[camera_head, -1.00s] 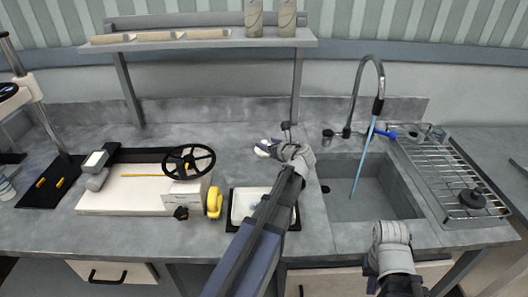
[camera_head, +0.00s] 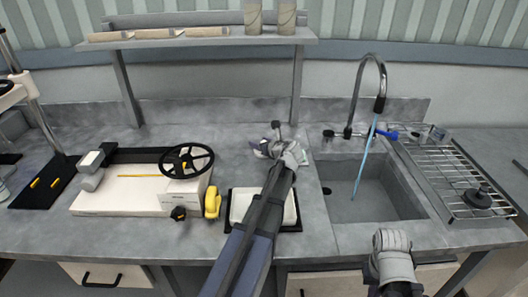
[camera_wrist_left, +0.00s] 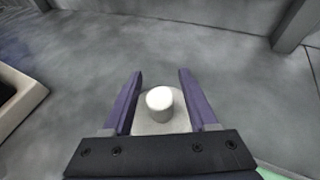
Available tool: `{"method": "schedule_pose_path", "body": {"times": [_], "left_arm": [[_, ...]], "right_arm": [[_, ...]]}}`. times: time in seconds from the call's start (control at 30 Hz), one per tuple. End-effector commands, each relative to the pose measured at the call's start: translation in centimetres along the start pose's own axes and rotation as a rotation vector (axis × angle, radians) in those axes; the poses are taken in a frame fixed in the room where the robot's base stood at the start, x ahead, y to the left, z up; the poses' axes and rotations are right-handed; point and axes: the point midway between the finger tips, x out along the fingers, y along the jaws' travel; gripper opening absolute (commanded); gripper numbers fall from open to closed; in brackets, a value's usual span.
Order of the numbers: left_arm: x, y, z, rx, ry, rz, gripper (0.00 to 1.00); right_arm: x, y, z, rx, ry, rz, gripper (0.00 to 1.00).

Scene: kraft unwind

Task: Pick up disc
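In the left wrist view, a pale grey disc (camera_wrist_left: 152,124) lies on the counter with a short white cylindrical knob (camera_wrist_left: 160,99) standing on it. My left gripper (camera_wrist_left: 160,75) is open, with one finger on each side of the knob and a gap on both sides. In the head view my left gripper (camera_head: 262,150) is low over the counter left of the sink, and it hides the disc there. My right arm's end (camera_head: 392,252) is in front of the sink; its fingers do not show.
A white tray with a dark rim (camera_head: 291,211) is under my left arm. A white box with a black handwheel (camera_head: 187,158) stands to the left. The sink (camera_head: 375,190) and a wire rack (camera_head: 450,170) with a black round piece (camera_head: 477,198) are to the right.

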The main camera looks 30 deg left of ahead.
Motion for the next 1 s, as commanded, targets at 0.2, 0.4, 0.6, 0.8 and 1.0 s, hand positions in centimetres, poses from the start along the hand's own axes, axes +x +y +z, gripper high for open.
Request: {"method": "schedule_pose_path", "body": {"times": [0.2, 0.4, 0.6, 0.8, 1.0], "left_arm": [[-0.02, -0.01, -0.01, 0.0, 0.0, 0.0, 0.33], [-0.03, -0.01, -0.01, 0.0, 0.0, 0.0, 0.1], [-0.03, -0.01, -0.02, 0.0, 0.0, 0.0, 0.0], [-0.03, -0.01, -0.02, 0.0, 0.0, 0.0, 0.0], [-0.03, -0.02, -0.01, 0.0, 0.0, 0.0, 0.0]], "right_arm": [[0.0, 0.0, 0.0, 0.0, 0.0, 0.0, 0.0], [0.0, 0.0, 0.0, 0.0, 0.0, 0.0, 0.0], [0.0, 0.0, 0.0, 0.0, 0.0, 0.0, 0.0], [0.0, 0.0, 0.0, 0.0, 0.0, 0.0, 0.0], [-0.01, 0.0, 0.0, 0.0, 0.0, 0.0, 0.0]]}}
